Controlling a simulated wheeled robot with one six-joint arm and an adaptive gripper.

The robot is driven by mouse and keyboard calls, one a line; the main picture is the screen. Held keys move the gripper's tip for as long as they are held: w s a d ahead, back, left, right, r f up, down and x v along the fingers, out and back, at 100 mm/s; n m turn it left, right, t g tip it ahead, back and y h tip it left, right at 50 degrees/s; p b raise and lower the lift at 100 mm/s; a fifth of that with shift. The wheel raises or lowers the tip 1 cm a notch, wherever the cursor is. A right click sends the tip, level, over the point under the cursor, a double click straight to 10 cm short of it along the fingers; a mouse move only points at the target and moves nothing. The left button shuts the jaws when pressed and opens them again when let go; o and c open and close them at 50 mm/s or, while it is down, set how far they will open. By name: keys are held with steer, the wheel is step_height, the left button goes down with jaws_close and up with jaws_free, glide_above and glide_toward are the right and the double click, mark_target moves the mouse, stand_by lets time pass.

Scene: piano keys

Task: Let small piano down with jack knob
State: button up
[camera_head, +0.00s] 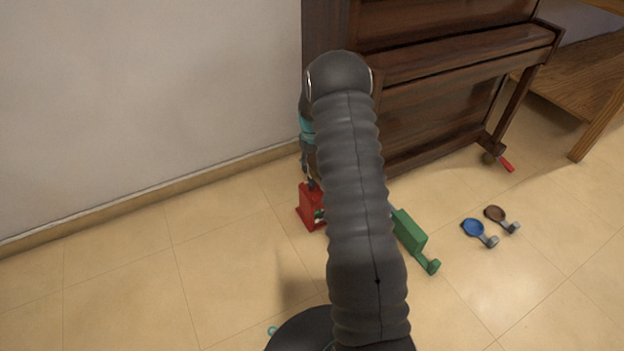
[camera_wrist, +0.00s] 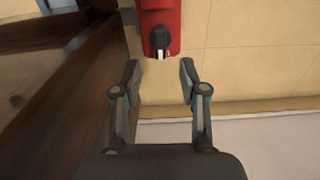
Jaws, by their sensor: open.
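The small piano (camera_head: 440,120) is dark brown and stands against the wall. Its dark wood also fills the left of the wrist view (camera_wrist: 70,105). A red jack (camera_head: 308,207) is on the floor at the piano's near left end; my arm hides part of it. In the wrist view the red jack (camera_wrist: 167,15) carries a black knob (camera_wrist: 160,38) with a pale tip. My gripper (camera_wrist: 160,72) is open and empty, its fingers spread on either side of the knob's line, with the knob a little beyond the fingertips. Whether the piano's left end is raised cannot be told.
A green block with a round-ended arm (camera_head: 410,233) lies right of my arm. A wooden bench (camera_head: 585,85) stands at the right. Floor at left is clear.

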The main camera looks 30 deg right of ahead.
mark_target(312, 179)
step_height(312, 179, down, 7)
steer(key=shift+f+b, duration=0.1)
steer(key=shift+b, duration=0.2)
jaws_close()
